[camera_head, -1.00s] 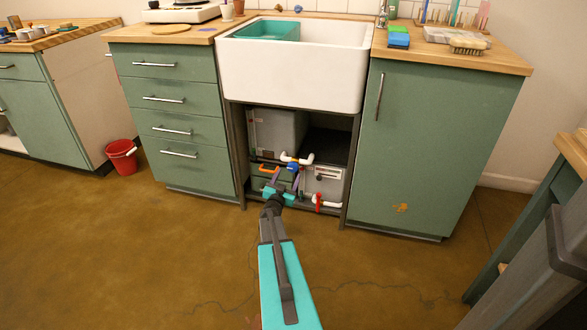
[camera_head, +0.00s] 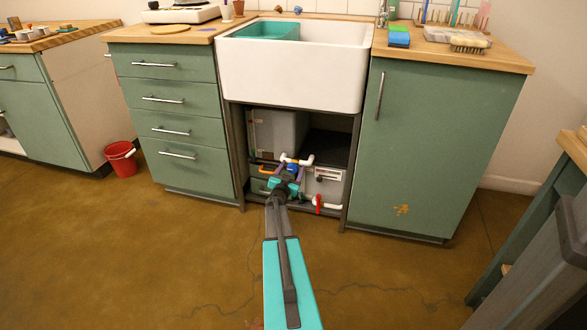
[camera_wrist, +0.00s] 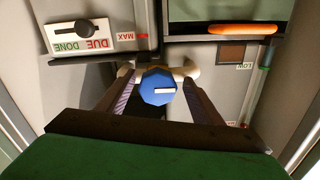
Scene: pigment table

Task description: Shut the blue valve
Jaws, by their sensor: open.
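My gripper (camera_wrist: 158,94) is open, with one finger on each side of the knob. I cannot tell whether the fingers touch it. In the head view the blue valve (camera_head: 292,167) is a small blue spot in the open space under the sink, just beyond my gripper (camera_head: 290,176), which partly hides it.
A red valve handle (camera_head: 318,205) sits on a white pipe at the lower right. An orange handle (camera_wrist: 241,29) is near. Cabinets (camera_head: 182,120) flank the opening. The floor (camera_head: 150,260) before it is clear.

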